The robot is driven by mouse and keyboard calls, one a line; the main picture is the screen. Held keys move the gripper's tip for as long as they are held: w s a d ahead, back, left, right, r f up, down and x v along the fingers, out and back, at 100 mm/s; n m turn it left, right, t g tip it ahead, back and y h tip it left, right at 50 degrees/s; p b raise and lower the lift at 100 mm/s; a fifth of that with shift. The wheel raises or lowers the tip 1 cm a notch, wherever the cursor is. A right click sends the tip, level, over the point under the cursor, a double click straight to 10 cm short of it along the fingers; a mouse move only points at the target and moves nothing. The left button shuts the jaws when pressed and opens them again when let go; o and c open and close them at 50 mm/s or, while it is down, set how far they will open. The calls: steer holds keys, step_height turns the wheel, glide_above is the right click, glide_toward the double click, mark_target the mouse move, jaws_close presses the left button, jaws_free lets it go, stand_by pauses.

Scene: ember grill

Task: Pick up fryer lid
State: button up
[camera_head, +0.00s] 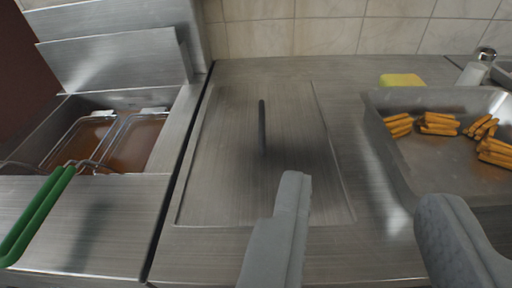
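The fryer lid (225,160) appears to be the flat, brushed-metal panel lying on the counter in the middle of the view. A thin dark handle (262,125) stands out near its centre and runs away from me. My gripper (367,195) is open, with two grey fingers wide apart and nothing between them. The left finger overlaps the front right part of the lid in the picture and hides some of it. The right finger shows in front of the metal tray. The handle is up and to the left of the fingers, not between them.
The fryer (80,225) stands at left, with brown oil and wire baskets (120,140); a green basket handle (38,215) sticks out. A metal tray (385,160) of fries is at right. A yellow sponge-like block (401,80) and a shaker (476,70) stand behind. A tiled wall closes the back.

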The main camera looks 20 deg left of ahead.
steer(key=w+a+n+g, duration=0.1)
steer(key=w+a+g, duration=0.35)
steer(key=w, duration=0.75)
steer(key=n+g, duration=0.2)
steer(key=g, duration=0.4)
glide_toward(261, 114)
steer(key=shift+y, duration=0.3)
steer(key=x, duration=0.5)
steer(key=shift+s+d+f, duration=0.1)
steer(key=shift+d+f, duration=0.2)
steer(key=shift+d, duration=0.05)
steer(key=shift+x, duration=2.65)
steer(key=shift+r, duration=0.1)
steer(key=shift+c, duration=0.5)
jaws_close()
